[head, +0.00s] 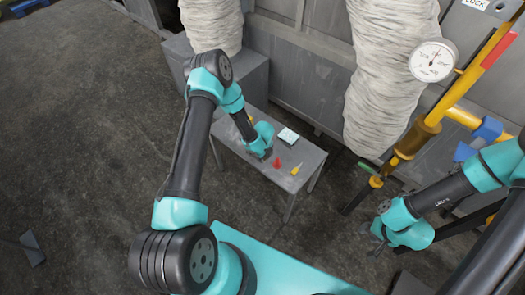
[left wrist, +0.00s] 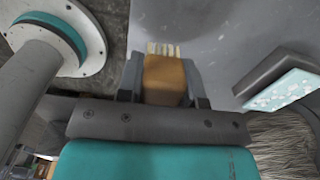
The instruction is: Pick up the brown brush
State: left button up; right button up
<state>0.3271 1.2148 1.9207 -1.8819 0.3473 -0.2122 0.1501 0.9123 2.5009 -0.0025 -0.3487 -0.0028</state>
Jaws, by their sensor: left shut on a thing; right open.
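The brown brush (left wrist: 165,78) is between the two fingers of my left gripper (left wrist: 163,68) in the left wrist view, with its pale bristles pointing up in the picture. My left gripper is shut on it. In the head view my left gripper (head: 264,154) is low over the small grey table (head: 308,158), and the brush cannot be made out clearly there. Whether the brush still touches the table, I cannot tell. My right gripper (head: 374,238) is open and empty, off to the right, away from the table.
On the table are a white and pale-teal patterned block (head: 288,136), a small red item (head: 277,162) and a small yellow item (head: 296,169). White wrapped columns (head: 385,90) and yellow pipes (head: 412,140) with a gauge (head: 432,61) stand behind and right.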

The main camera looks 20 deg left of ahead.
pick_arm(q)
jog(key=s+d+r, duration=0.1)
jog(key=s+d, duration=0.3)
jog(key=s, duration=0.5)
jog(key=shift+s+d, duration=0.2)
jog(key=shift+d, duration=0.1)
jog(key=o, duration=0.3)
jog(key=shift+c, duration=1)
